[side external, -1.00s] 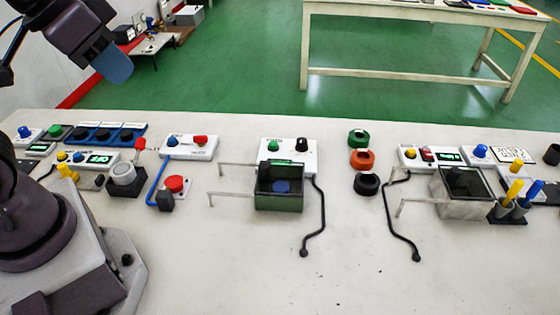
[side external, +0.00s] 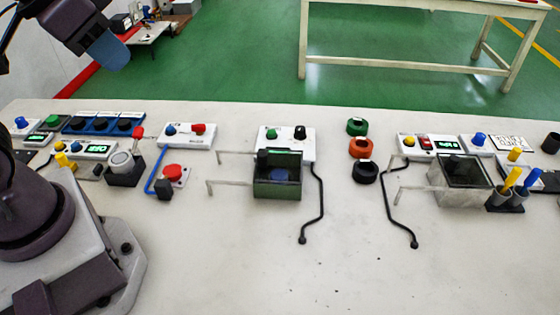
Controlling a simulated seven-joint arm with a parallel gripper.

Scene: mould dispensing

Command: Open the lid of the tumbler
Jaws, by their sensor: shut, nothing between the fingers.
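No thing is plainly marked as the tumbler, and I cannot tell which one it is. Two boxes could match. A dark green box (side external: 278,189) stands at the middle of the table with a blue disc (side external: 279,174) visible inside. I cannot tell whether a clear lid covers it. A grey box (side external: 460,194) at the right has a dark, glassy top (side external: 466,171) that looks closed. My gripper (side external: 112,53) is at the upper left, shut and empty, with a blue fingertip showing. It is raised above the table, well away from both boxes.
Bent black rods (side external: 320,205) (side external: 388,212) lie beside the boxes. Green, orange and black rings (side external: 361,147) sit between them. Control units, a red button (side external: 173,172) and a white-topped knob (side external: 121,159) stand at left. The front table is clear.

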